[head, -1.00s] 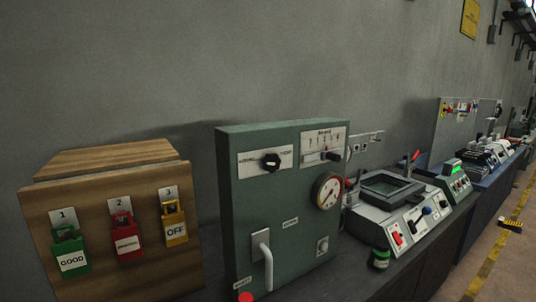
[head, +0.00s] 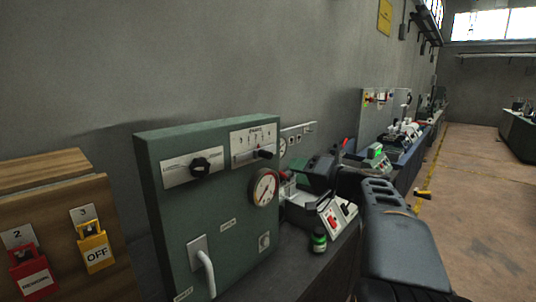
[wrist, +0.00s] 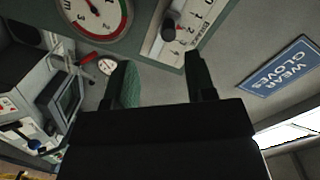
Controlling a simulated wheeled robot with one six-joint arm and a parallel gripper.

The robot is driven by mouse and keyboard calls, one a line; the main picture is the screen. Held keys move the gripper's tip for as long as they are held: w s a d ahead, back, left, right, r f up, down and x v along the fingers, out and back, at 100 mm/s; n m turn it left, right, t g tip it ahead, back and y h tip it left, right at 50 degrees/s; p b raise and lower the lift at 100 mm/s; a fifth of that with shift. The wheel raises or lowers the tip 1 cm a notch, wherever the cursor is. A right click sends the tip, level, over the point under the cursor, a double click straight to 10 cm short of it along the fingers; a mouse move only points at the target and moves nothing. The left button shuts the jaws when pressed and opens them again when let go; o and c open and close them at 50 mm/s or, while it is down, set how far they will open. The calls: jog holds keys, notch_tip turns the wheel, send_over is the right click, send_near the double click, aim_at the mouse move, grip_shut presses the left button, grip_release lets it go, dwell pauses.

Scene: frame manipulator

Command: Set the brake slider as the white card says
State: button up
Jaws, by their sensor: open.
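The brake slider is on a white scale plate (head: 253,141) at the top right of the green panel (head: 215,215). Its dark knob (head: 266,154) sits toward the right end of the slot in the head view. The plate also shows at the top of the wrist view, turned on its side, with the slider knob (wrist: 168,31) on it. My gripper (wrist: 163,82) is open, its two fingers apart with nothing between them. It is apart from the knob. In the head view my dark arm covers part of the bench to the right of the panel. I cannot make out the white card.
The panel also carries a black rotary knob (head: 201,166), a round gauge (head: 264,187) and a grey lever handle (head: 205,272). A wooden box (head: 50,205) with coloured padlocks stands left. A blue sign (wrist: 278,68) hangs on the wall.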

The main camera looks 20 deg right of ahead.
aim_at(273, 155)
jog(key=shift+t, duration=0.5)
jog(key=p+x, duration=0.1)
jog(key=x, duration=0.3)
jog(key=d+r+p+x, duration=0.1)
jog(key=p+x, duration=0.1)
jog(key=x, duration=0.1)
jog(key=p+x, duration=0.1)
jog(key=x, duration=0.3)
jog(key=shift+w+d+r, duration=0.1)
jog(key=shift+w+r, duration=0.25)
jog(key=shift+w, duration=0.25)
jog(key=shift+w+a+f+p, duration=0.1)
jog(key=shift+w+a+p, duration=0.25)
jog(key=shift+w, duration=0.3)
jog(key=shift+c, duration=0.3)
grip_shut()
jog(key=shift+f, duration=0.1)
